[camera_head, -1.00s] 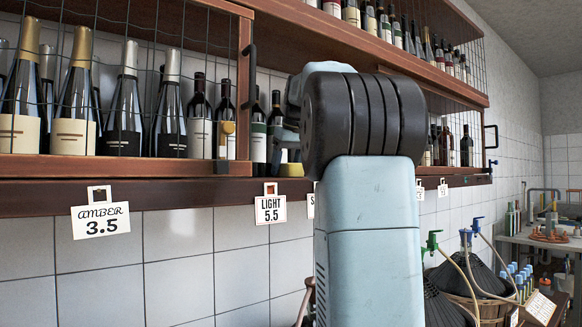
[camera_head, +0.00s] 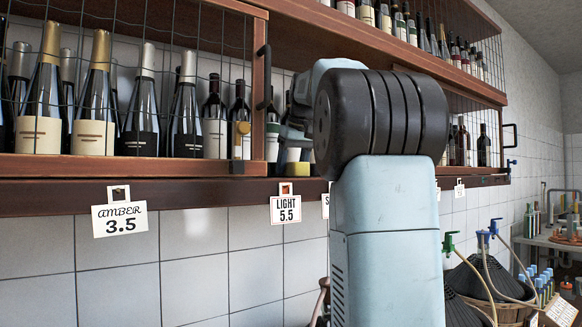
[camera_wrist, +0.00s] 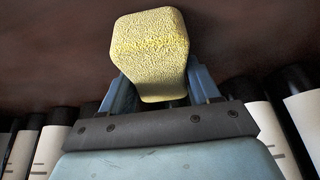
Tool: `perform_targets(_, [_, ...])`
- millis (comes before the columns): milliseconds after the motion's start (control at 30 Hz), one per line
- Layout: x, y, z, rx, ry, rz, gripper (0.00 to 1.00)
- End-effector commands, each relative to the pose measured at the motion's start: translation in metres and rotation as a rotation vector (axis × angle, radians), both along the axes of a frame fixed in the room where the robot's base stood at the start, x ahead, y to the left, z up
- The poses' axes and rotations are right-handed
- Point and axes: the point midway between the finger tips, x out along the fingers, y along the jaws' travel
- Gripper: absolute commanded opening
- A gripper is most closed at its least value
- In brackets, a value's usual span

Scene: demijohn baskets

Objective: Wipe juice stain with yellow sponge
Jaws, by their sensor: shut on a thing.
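A yellow sponge (camera_wrist: 150,45) is in my gripper (camera_wrist: 162,88), in the wrist view. The gripper's blue fingers are shut on it from both sides, and the sponge hides their tips. Behind the sponge is a dark brown surface (camera_wrist: 55,40); I cannot tell whether the sponge touches it. In the head view, a bit of the sponge (camera_head: 298,169) shows at the edge of the wooden shelf (camera_head: 120,168), left of my arm's black joint. The arm hides most of the gripper there. I cannot make out a juice stain in either view.
Dark bottles (camera_head: 92,105) stand behind wire mesh on the shelf, close to the gripper. Paper tags, such as AMBER 3.5 (camera_head: 120,219) and LIGHT 5.5 (camera_head: 286,208), hang below its edge. Demijohns in baskets (camera_head: 490,280) with taps stand at the lower right.

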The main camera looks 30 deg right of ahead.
Motion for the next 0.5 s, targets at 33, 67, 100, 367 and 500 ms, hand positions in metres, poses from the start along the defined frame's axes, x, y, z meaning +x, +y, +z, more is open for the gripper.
perform_targets(33, [0.000,-0.004,0.000,0.000,0.000,-0.002,0.37])
perform_targets(67, [0.000,-0.007,0.000,0.000,0.000,-0.003,0.37])
perform_targets(100, [0.000,-0.010,0.000,0.000,0.000,-0.002,0.37])
perform_targets(367, [0.000,-0.024,0.002,-0.001,-0.002,-0.001,0.37])
perform_targets(500, [0.000,-0.027,0.002,-0.001,-0.001,-0.001,0.37])
